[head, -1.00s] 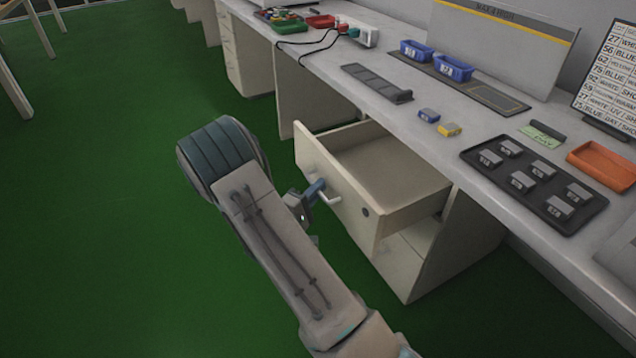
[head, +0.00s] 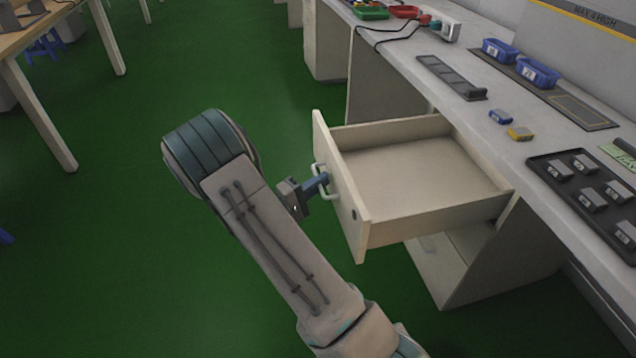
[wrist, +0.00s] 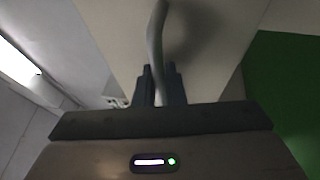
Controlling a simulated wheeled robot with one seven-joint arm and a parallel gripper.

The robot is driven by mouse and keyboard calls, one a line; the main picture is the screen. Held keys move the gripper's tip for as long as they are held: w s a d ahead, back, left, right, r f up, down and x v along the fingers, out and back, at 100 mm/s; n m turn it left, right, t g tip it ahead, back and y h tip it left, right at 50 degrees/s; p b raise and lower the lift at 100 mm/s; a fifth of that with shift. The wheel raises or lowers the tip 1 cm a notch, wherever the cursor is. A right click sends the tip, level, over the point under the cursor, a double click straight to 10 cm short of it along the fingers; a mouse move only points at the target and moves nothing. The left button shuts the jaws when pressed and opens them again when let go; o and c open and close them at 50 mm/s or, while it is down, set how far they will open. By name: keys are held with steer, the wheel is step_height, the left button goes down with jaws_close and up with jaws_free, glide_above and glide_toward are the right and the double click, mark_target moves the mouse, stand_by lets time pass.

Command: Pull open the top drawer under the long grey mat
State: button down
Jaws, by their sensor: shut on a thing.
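The top drawer (head: 420,170) under the bench is pulled far out, and its inside looks empty. Its beige front panel (head: 349,205) carries a pale bar handle (head: 319,170) and a round dark lock. My gripper (head: 322,182) is at the handle, shut on it, coming from the left. In the wrist view the handle (wrist: 156,45) runs down between the two dark fingers (wrist: 158,84). The drawer front (wrist: 205,45) fills the upper middle of that view.
The bench top (head: 480,135) also holds a grey slotted tray (head: 450,77), small blue and yellow blocks, and a black tray of grey parts (head: 585,190). Below the drawer the cabinet (head: 455,270) is partly visible. A table (head: 40,100) stands at far left.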

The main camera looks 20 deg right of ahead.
steer(key=c, duration=1.8)
jaws_free()
steer(key=shift+a, duration=0.1)
steer(key=p+v, duration=0.2)
steer(key=v, duration=1.1)
steer(key=shift+a, duration=0.4)
steer(key=shift+s, duration=0.1)
